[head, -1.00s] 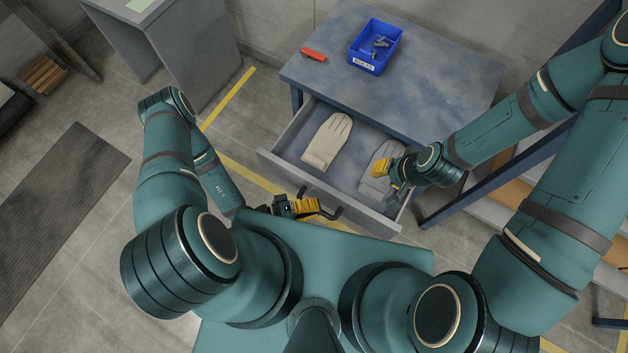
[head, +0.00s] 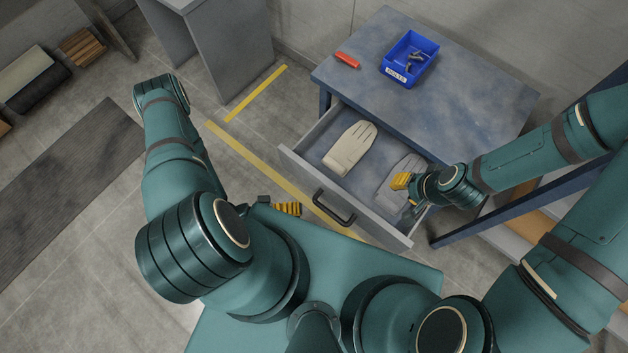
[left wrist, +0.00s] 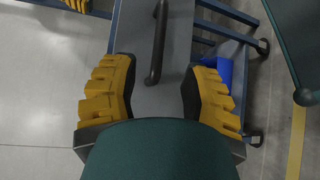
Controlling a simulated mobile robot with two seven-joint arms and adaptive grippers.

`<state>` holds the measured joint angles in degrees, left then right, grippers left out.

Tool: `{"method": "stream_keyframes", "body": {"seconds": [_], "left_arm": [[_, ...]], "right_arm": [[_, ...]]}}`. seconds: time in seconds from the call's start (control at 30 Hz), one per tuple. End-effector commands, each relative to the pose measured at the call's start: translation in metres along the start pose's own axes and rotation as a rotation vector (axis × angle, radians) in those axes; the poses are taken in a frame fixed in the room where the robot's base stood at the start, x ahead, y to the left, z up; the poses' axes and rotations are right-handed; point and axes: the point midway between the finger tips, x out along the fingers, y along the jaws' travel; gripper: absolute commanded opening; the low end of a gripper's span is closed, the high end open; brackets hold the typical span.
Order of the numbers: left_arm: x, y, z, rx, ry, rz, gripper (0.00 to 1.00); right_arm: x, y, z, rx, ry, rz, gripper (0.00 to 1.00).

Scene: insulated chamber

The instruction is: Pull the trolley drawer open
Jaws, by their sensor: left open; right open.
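The trolley drawer (head: 310,163) is pulled out of the blue-grey trolley (head: 440,95) and stands open. Its dark bar handle (head: 333,208) is on the front panel, and it also shows in the left wrist view (left wrist: 157,45). Two pale gloves lie inside, one on the left (head: 350,148) and one on the right (head: 398,187). My left gripper (head: 287,208) is open and apart from the handle, left of it. In the left wrist view its yellow fingers (left wrist: 157,90) are spread with the handle ahead of them. My right gripper (head: 402,196) is open above the drawer's right end.
A blue bin (head: 409,58) with small parts and a red tool (head: 347,60) lie on the trolley top. A grey cabinet (head: 230,60) stands at the back left. A dark mat (head: 70,190) lies on the floor at left.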

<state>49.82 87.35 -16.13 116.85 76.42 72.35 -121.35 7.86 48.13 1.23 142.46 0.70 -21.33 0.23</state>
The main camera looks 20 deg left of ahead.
Motion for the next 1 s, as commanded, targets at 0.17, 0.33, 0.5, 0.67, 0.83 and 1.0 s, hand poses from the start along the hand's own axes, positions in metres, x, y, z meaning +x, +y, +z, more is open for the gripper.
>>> {"method": "stream_keyframes", "body": {"seconds": [0.17,0.33,0.5,0.67,0.83,1.0], "left_arm": [[-0.022,0.0,-0.001,0.001,0.001,0.0,0.46],[-0.029,0.0,0.0,0.0,-0.001,0.001,0.46],[-0.029,0.0,0.0,0.0,-0.001,0.001,0.46],[-0.029,0.0,0.0,0.0,-0.001,0.001,0.46],[-0.029,0.0,0.0,0.0,-0.001,0.001,0.46],[-0.029,0.0,0.0,0.0,-0.001,0.001,0.46]], "right_arm": [[0.0,0.0,0.0,0.0,0.0,0.0,0.34],[0.0,0.0,0.0,0.0,0.0,0.0,0.34],[0.0,0.0,0.0,0.0,0.0,0.0,0.34],[0.0,0.0,0.0,0.0,0.0,0.0,0.34],[0.0,0.0,0.0,0.0,0.0,0.0,0.34],[0.0,0.0,0.0,0.0,0.0,0.0,0.34]]}}
